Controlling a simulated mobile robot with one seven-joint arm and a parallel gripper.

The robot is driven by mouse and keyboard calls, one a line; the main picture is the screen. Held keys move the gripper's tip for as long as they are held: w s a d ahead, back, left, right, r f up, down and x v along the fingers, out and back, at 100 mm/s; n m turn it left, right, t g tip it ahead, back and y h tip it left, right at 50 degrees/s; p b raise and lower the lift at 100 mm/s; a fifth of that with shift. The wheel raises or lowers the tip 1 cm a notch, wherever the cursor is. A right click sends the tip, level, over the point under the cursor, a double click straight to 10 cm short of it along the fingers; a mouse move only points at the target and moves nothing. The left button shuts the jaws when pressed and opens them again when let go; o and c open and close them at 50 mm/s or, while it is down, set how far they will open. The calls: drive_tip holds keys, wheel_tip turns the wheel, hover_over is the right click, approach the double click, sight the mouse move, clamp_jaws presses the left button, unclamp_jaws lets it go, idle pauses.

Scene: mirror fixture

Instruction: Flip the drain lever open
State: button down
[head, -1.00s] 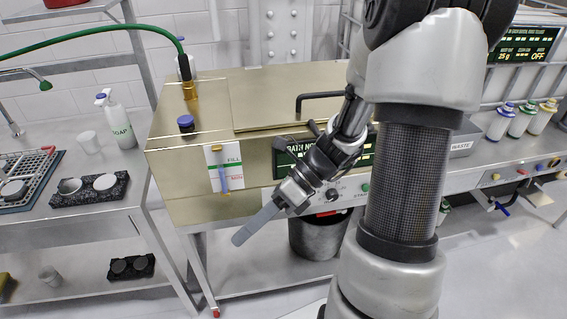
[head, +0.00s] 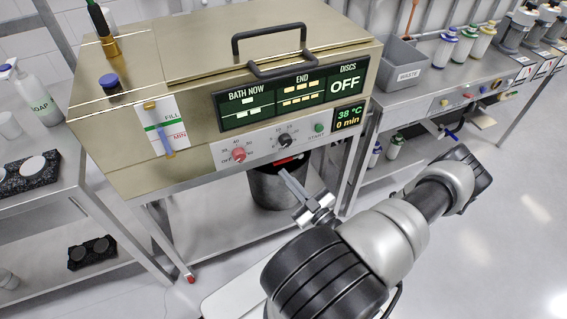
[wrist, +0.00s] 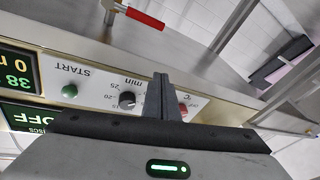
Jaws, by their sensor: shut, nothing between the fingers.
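The drain lever, a red handle (wrist: 145,18) on a metal valve stem (wrist: 112,8), shows under the bath's edge at the top of the upside-down wrist view. In the head view a small red piece of it (head: 287,161) shows below the bath's control panel, above a dark bucket (head: 266,190). My gripper (head: 284,173) is shut and empty, its fingers pointing up toward the panel's underside. In the wrist view my shut fingers (wrist: 161,80) overlap the panel, apart from the red handle.
The brass bath (head: 190,120) carries knobs, a green START button (head: 319,127) and a display (head: 285,90) reading OFF. A grey WASTE bin (head: 401,62) stands on the right counter, with a blue lever (head: 452,135) below it. The floor at right is clear.

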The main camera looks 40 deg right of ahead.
sight(286, 160)
drive_tip(key=d+f+m+h, duration=0.1)
drive_tip(key=m, duration=0.1)
drive_tip(key=s+f+m+h, duration=0.1)
drive_tip(key=f+m+h, duration=0.1)
drive_tip(key=d+f+m+h, duration=0.1)
drive_tip(key=f+m+h, duration=0.1)
drive_tip(key=shift+s+d+m+g, duration=0.35)
drive_tip(key=shift+s+m+g, duration=0.05)
drive_tip(key=b+x, duration=0.1)
drive_tip(key=x, duration=0.9)
drive_tip(key=shift+s+b, duration=0.1)
drive_tip(key=shift+b, duration=0.2)
